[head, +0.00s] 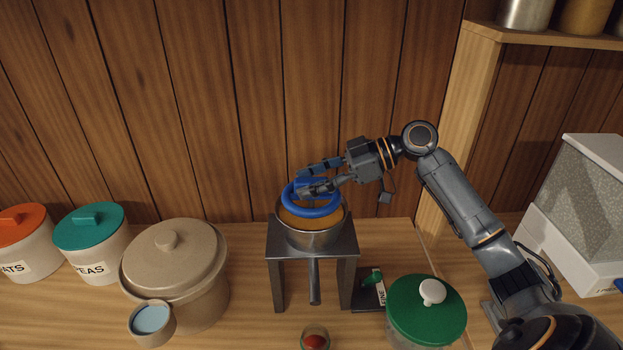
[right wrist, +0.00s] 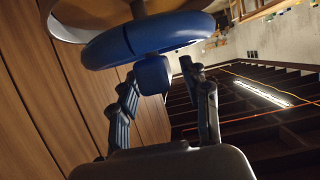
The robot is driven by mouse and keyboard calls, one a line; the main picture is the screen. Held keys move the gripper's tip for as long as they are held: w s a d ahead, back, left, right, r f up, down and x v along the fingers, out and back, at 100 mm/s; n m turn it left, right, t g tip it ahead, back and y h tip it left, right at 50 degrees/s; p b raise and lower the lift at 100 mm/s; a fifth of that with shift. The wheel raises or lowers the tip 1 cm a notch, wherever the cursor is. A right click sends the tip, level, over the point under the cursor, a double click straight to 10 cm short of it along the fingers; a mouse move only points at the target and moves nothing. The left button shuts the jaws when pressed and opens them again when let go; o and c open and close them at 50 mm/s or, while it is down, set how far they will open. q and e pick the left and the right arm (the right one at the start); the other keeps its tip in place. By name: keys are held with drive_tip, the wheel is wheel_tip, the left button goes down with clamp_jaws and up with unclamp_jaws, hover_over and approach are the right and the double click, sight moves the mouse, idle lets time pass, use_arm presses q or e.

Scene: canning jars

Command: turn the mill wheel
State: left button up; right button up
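The blue mill wheel (head: 312,211) lies flat on top of a metal mill bowl (head: 314,238) on a dark grey stand. It also shows in the right wrist view (right wrist: 160,33), with a blue knob (right wrist: 152,73) sticking out from it. My right gripper (head: 301,179) is over the wheel, coming in from the right. In the right wrist view my right gripper (right wrist: 159,72) has its two fingers on either side of the knob. A gap shows between the knob and the right-hand finger; contact at the left-hand finger is unclear. My left gripper is not in view.
A beige lidded crock (head: 175,265) stands left of the stand, a green-lidded jar (head: 426,312) at its front right. A small jar with red contents (head: 315,340) is in front. A wooden shelf post (head: 459,130) and a white-and-grey box (head: 580,200) are at right.

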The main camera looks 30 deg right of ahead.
clamp_jaws()
